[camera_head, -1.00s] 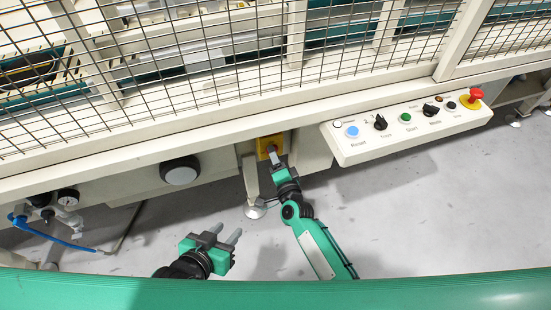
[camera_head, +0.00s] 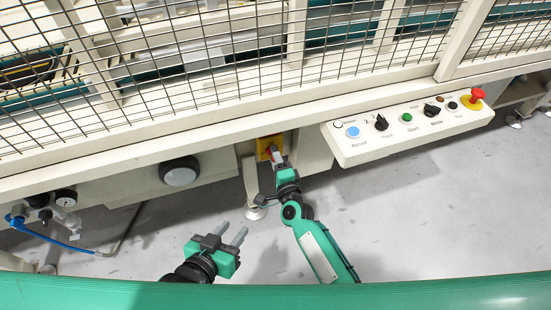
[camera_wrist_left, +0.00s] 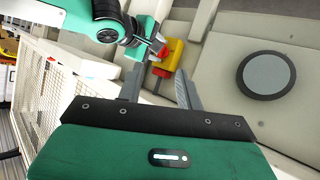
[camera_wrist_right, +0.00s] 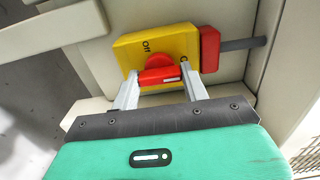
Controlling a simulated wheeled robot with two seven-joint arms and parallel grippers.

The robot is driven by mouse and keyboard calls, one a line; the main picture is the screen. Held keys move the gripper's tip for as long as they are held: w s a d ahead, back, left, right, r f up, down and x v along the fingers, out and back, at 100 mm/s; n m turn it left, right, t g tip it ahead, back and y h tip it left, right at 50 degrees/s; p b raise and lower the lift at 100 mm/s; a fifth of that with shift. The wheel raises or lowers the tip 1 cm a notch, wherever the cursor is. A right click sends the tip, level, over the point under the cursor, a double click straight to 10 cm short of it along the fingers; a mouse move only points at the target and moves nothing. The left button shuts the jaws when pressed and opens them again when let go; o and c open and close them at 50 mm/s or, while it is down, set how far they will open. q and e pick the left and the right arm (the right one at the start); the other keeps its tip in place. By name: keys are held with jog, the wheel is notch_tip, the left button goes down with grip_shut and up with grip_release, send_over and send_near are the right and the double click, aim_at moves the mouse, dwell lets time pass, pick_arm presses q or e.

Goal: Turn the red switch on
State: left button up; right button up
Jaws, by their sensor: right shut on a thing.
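The red switch (camera_wrist_right: 160,76) is a rotary knob with a red handle on a yellow box (camera_wrist_right: 172,45) marked "Off". In the right wrist view my right gripper (camera_wrist_right: 158,88) has a finger on each side of the handle and is shut on it. In the head view the yellow box (camera_head: 268,143) is on the machine's front, and my right gripper (camera_head: 277,160) covers most of the knob. My left gripper (camera_head: 232,238) is open and empty, well below and left of the box. The left wrist view also shows the yellow box (camera_wrist_left: 172,58) beyond its fingers.
A control panel (camera_head: 365,154) with buttons and a red emergency stop (camera_head: 476,94) stands to the right. A round grey-white knob (camera_head: 180,172) is on the machine to the left. A machine foot (camera_head: 254,211) is near my right arm. Open floor lies around my left gripper.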

jog(key=o, duration=1)
pick_arm(q)
jog(key=a+g, duration=0.1)
jog(key=a+g+y+p, duration=0.1)
jog(key=shift+s+a+f, duration=0.1)
jog(key=shift+s+a, duration=0.25)
jog(key=shift+a, duration=0.05)
pick_arm(e)
jog(key=v, duration=1.4)
